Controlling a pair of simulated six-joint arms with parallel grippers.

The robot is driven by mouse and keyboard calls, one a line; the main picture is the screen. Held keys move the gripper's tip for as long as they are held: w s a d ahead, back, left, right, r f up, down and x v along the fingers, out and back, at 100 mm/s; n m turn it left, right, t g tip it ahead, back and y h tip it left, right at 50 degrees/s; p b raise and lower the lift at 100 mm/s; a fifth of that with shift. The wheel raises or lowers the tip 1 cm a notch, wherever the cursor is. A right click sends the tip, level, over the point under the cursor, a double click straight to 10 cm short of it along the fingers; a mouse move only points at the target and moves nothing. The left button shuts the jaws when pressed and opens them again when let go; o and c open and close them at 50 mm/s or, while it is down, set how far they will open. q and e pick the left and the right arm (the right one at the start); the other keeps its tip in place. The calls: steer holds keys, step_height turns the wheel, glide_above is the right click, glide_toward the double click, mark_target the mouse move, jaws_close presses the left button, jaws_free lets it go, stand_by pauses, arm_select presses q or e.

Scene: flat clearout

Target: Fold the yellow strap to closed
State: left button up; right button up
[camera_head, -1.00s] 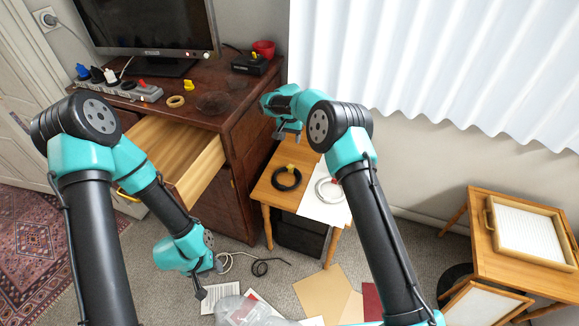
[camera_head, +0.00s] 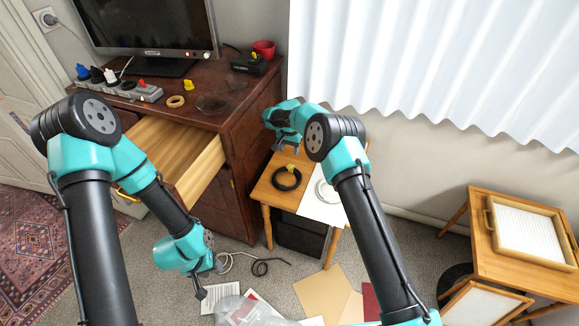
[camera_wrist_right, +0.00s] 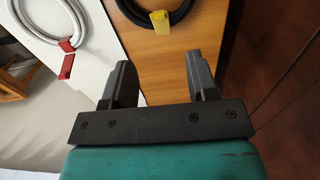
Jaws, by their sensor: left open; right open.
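The yellow strap (camera_head: 292,168) is a small tab on the black cable coil (camera_head: 285,181), which lies on the small wooden table. In the right wrist view, the yellow strap (camera_wrist_right: 160,22) sticks out from the edge of the black coil (camera_wrist_right: 160,7) towards my gripper; its free end looks unfolded. My right gripper (camera_head: 284,146) is open and empty, above the table's back-left part. In its wrist view, the jaws (camera_wrist_right: 162,75) point towards the strap, with a gap to it. My left gripper (camera_head: 201,293) is open, low over the floor, away from the coil.
A white cable coil (camera_wrist_right: 45,22) with a red strap (camera_wrist_right: 66,52) lies on a white sheet (camera_head: 318,207) beside the black coil. The wooden dresser (camera_head: 238,150) stands close left of the table, its drawer (camera_head: 205,165) open. Papers (camera_head: 325,290) lie on the floor.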

mark_target(289, 167)
step_height(289, 167, down, 11)
steer(key=shift+r, duration=0.1)
stand_by(0.3)
steer(key=shift+c, duration=0.4)
steer(key=c, duration=0.8)
steer(key=shift+s+t, duration=0.1)
steer(key=shift+t, duration=0.2)
steer(key=shift+s+f+t+h, duration=0.15)
steer(key=shift+f+t+h, duration=0.3)
steer(key=shift+t, duration=0.25)
steer(key=shift+s+f+t+h, duration=0.1)
steer(key=shift+f+t+h, duration=0.15)
steer(key=shift+t, duration=0.25)
steer(key=shift+s+a+f+t, duration=0.15)
steer(key=shift+a+t, duration=0.1)
steer(key=shift+t, duration=0.15)
